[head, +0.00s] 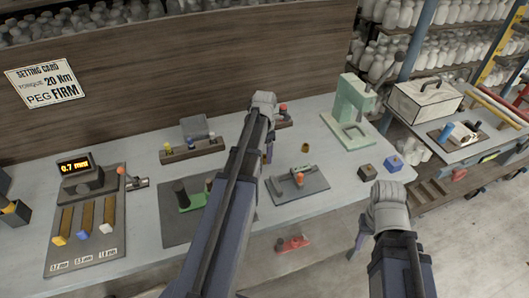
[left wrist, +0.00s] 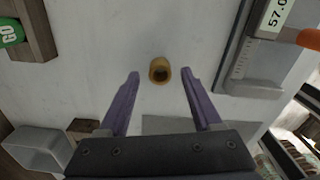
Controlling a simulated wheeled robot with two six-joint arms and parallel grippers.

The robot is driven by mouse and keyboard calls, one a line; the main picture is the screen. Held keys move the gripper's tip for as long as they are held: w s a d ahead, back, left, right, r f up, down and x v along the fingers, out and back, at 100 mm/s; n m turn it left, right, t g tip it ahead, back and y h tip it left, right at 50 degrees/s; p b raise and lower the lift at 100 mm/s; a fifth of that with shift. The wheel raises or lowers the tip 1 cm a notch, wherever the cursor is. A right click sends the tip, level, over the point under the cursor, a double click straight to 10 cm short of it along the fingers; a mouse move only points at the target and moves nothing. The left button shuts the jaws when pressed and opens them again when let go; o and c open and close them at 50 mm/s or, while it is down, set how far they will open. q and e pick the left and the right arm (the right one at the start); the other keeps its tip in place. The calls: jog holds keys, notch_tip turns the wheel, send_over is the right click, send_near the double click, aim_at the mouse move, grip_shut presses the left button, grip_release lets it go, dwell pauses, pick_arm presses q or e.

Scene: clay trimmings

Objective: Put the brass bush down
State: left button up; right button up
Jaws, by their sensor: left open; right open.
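The brass bush (left wrist: 159,70) is a short hollow cylinder with a dark hole, seen in the left wrist view over the pale table top. My left gripper (left wrist: 161,73) is open, one purple finger on each side of the bush with a gap at both. The bush is apart from the fingers and appears to stand on the table. A brown bit beside the arm may be this bush. My right gripper (head: 359,236) is mostly hidden behind its own arm, off the table's front edge.
A green press (head: 352,118), a dark block (head: 367,172) and a blue block (head: 393,163) are to the right. A green GO piece (left wrist: 11,32) and grey bin (left wrist: 38,148) flank the wrist view.

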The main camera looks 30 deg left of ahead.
pick_arm(q)
notch_tip(320, 180, up, 10)
jog(key=p, duration=0.9)
jog(key=shift+r, duration=0.25)
jog(key=shift+d, duration=0.1)
jog(key=s+d+m, duration=0.5)
jog(key=d+m, duration=0.5)
jog(key=m, duration=0.1)
jog(key=s+d+m, duration=0.6)
jog(key=d+m, duration=0.4)
jog(key=m, duration=0.1)
jog(key=s+d+m+y, duration=0.1)
jog(key=s+d+m, duration=0.4)
jog(key=d+m, duration=0.5)
jog(key=shift+s+d+m, duration=0.15)
jog(key=shift+s+m, duration=0.1)
jog(key=shift+m, duration=0.75)
jog(key=shift+o, duration=0.2)
